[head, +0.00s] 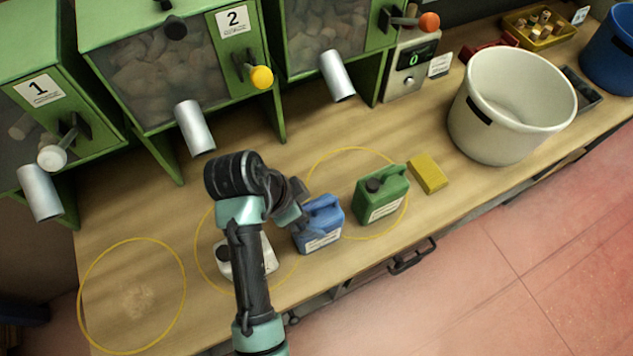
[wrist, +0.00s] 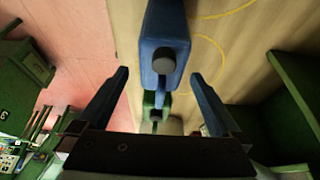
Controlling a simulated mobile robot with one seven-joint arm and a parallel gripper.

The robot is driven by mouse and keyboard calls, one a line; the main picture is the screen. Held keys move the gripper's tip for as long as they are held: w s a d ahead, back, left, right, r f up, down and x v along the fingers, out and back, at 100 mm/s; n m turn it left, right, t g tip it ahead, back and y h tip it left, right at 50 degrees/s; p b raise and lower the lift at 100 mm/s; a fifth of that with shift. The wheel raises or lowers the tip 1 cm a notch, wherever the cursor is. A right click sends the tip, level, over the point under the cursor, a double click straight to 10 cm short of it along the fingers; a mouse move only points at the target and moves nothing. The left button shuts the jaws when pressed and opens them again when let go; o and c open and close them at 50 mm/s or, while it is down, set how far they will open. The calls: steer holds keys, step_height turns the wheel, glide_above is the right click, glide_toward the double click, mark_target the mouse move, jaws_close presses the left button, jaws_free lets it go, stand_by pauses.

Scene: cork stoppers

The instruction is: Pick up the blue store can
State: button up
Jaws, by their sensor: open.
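The blue store can (head: 318,225) stands upright on the wooden bench, with a white label on its front. In the wrist view the blue can (wrist: 162,28) shows its dark round cap and lies in line with the gap between the fingers. My gripper (wrist: 160,76) is open, one finger on each side of the picture, with nothing gripped. In the head view my gripper (head: 293,208) is at the left side of the blue can, and its fingers are mostly hidden. I cannot tell whether they touch it.
A green can (head: 381,194) stands right of the blue one, with a yellow block (head: 427,174) beyond it. A white can (head: 268,256) is partly behind my arm. Green dispensers (head: 262,88) with metal spouts line the back. A white bucket (head: 480,135) stands at right. The bench's left end is clear.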

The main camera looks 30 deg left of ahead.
mark_target(311, 212)
steer(key=shift+p+x, duration=0.85)
steer(key=shift+x, duration=2.15)
steer(key=shift+w+a, duration=0.1)
steer(key=shift+w, duration=0.05)
jaws_close()
steer(key=shift+w+r, duration=0.1)
steer(key=shift+r, duration=0.1)
